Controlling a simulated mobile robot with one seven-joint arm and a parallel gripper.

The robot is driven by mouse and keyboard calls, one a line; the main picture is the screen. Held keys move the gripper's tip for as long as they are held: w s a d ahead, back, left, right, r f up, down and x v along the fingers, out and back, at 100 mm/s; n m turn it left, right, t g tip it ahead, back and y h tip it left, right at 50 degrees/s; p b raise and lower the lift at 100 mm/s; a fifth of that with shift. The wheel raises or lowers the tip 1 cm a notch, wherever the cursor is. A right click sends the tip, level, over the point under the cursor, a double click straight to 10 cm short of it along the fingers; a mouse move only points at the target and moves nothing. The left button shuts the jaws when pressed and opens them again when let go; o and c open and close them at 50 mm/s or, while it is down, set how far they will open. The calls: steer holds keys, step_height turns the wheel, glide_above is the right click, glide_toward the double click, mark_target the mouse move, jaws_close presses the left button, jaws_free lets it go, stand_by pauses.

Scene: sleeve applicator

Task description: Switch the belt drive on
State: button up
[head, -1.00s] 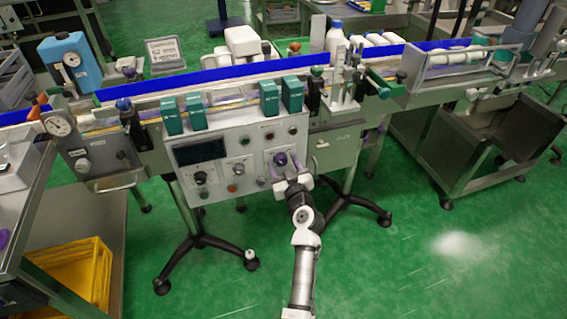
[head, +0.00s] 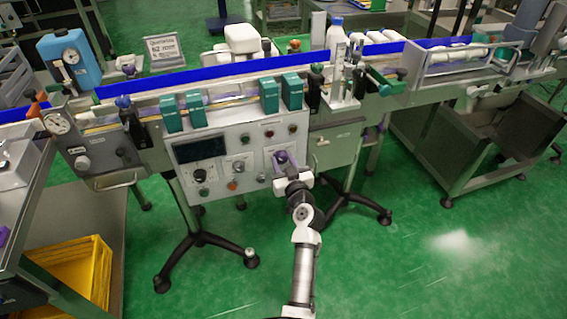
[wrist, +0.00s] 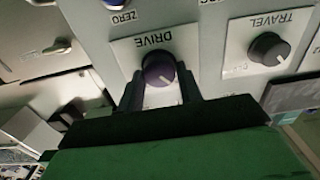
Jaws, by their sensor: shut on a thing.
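The control panel (head: 214,147) hangs on the front of the conveyor. In the wrist view a dark purple knob (wrist: 158,69) sits on a white plate lettered DRIVE, seen upside down. My gripper (wrist: 160,88) has one dark finger on each side of this knob and is shut on it. In the head view my gripper (head: 286,163) is at the panel's lower right and covers most of the knob. The conveyor belt (head: 225,72) with its blue strip runs behind the panel.
A TRAVEL knob (wrist: 269,49) sits beside the DRIVE plate. Several green blocks (head: 292,91) stand above the panel. A yellow crate (head: 72,275) is at lower left. The green floor at right front is clear.

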steer(key=m, duration=0.4)
steer(key=shift+b, duration=0.4)
steer(key=m, duration=0.4)
steer(key=shift+d+m, duration=0.1)
steer(key=shift+m, duration=0.2)
steer(key=m+p, duration=0.1)
steer(key=m, duration=0.3)
steer(key=shift+m, duration=0.3)
steer(key=shift+d+f+m+p, duration=0.15)
steer(key=shift+m+p, duration=0.65)
steer(key=shift+m, duration=1)
steer(key=o, duration=1)
